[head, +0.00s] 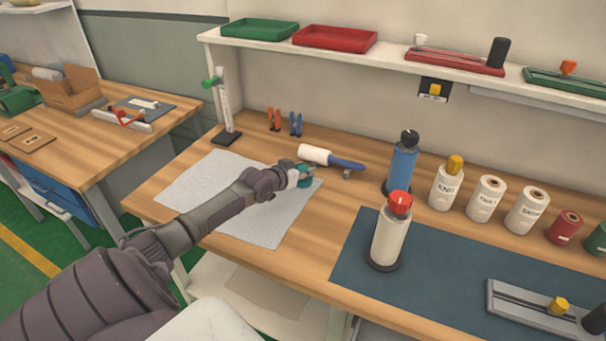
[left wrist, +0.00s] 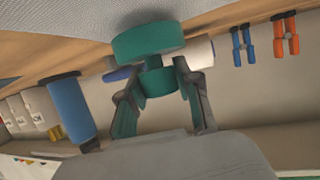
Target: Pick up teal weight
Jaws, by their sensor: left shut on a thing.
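The teal weight (head: 306,182) is small and mostly hidden by my left gripper (head: 299,177) in the head view, over the right edge of the light grey mat. In the left wrist view the teal weight (left wrist: 148,42) shows a wide disc and a narrower stem. My left gripper (left wrist: 160,88) is shut with its two fingers on either side of the stem. I cannot tell whether the disc touches the mat. My right gripper is not in view.
A lint roller (head: 317,155) with a blue handle lies just behind the gripper. A blue bottle (head: 402,165) and a white bottle with a red knob (head: 390,235) stand to the right. The grey mat (head: 215,180) is mostly bare. Spools (head: 526,210) stand farther right.

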